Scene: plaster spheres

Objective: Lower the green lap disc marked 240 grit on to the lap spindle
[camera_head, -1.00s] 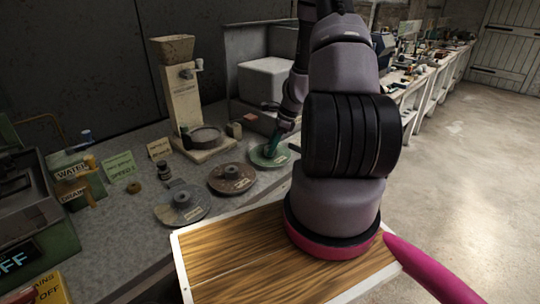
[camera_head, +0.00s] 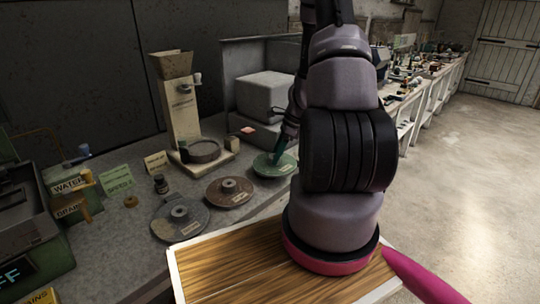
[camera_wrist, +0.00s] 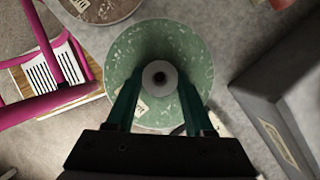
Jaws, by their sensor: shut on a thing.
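The green lap disc (camera_head: 285,169) lies at the far end of a row of discs on the grey bench; its paper label is too small to read. It also shows in the wrist view (camera_wrist: 128,52), with a pale round hub and dark centre hole. My gripper (camera_head: 277,157) is shut on the green disc, its teal fingers on either side near the hub in the wrist view (camera_wrist: 160,90). I cannot tell whether the disc is clear of the bench. I cannot make out the lap spindle.
A brown disc (camera_head: 229,192) and a grey disc (camera_head: 178,224) lie nearer on the bench. A cream hopper machine (camera_head: 182,108) stands behind, with a grey box (camera_head: 265,95) beside it. A green machine with water and drain labels (camera_head: 60,240) is at left.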

